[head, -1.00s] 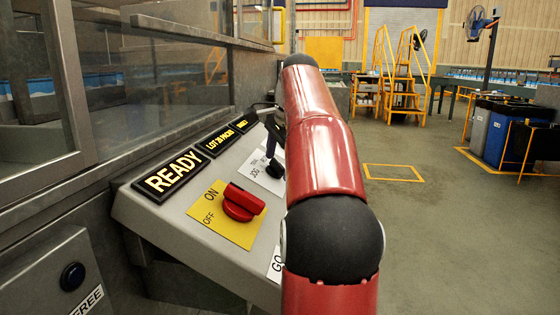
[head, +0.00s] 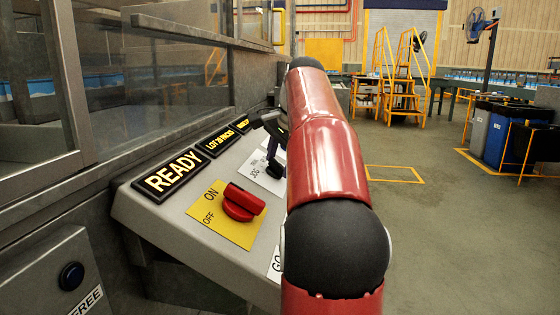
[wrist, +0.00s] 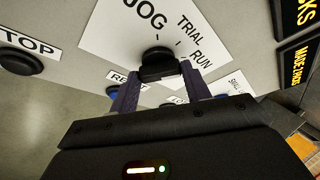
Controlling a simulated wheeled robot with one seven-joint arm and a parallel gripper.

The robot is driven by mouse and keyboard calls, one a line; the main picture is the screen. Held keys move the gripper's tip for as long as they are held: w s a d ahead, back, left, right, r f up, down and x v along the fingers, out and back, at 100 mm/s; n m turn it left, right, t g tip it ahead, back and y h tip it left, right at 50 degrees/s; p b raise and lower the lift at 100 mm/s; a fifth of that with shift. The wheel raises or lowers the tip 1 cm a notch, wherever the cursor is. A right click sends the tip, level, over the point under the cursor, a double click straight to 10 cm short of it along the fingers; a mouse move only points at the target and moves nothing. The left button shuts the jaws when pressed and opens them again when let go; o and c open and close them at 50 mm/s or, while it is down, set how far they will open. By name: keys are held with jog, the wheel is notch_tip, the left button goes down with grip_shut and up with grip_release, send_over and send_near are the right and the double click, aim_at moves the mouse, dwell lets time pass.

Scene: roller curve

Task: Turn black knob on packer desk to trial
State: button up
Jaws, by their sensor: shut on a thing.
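The black knob (wrist: 157,58) sits on a white label plate (wrist: 112,32) marked JOG, TRIAL and RUN. In the wrist view my gripper (wrist: 160,73) has its two purple fingers on either side of the knob, shut on it. Which mark the knob points to is not clear. In the head view the knob (head: 275,168) is small and dark at the plate, with my gripper (head: 274,150) over it. My red arm hides the right part of the plate.
A red ON/OFF switch (head: 240,203) on a yellow plate stands nearer on the sloping desk. Lit signs, one reading READY (head: 172,176), line its back edge by the glass. A black STOP button (wrist: 20,62) shows in the wrist view. Open floor (head: 440,240) lies right.

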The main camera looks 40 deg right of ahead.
jog(key=n+t, duration=0.1)
jog(key=n, duration=0.2)
jog(key=n+t+b, duration=0.1)
jog(key=n, duration=0.2)
jog(key=shift+s+d+f+y, duration=0.1)
jog(key=shift+s+y, duration=0.1)
jog(key=shift+y, duration=0.1)
jog(key=shift+c, duration=0.2)
jog(key=o, duration=1)
jog(key=p+v, duration=0.1)
jog(key=v, duration=0.7)
jog(key=shift+p, duration=0.3)
jog(key=shift+f, duration=0.15)
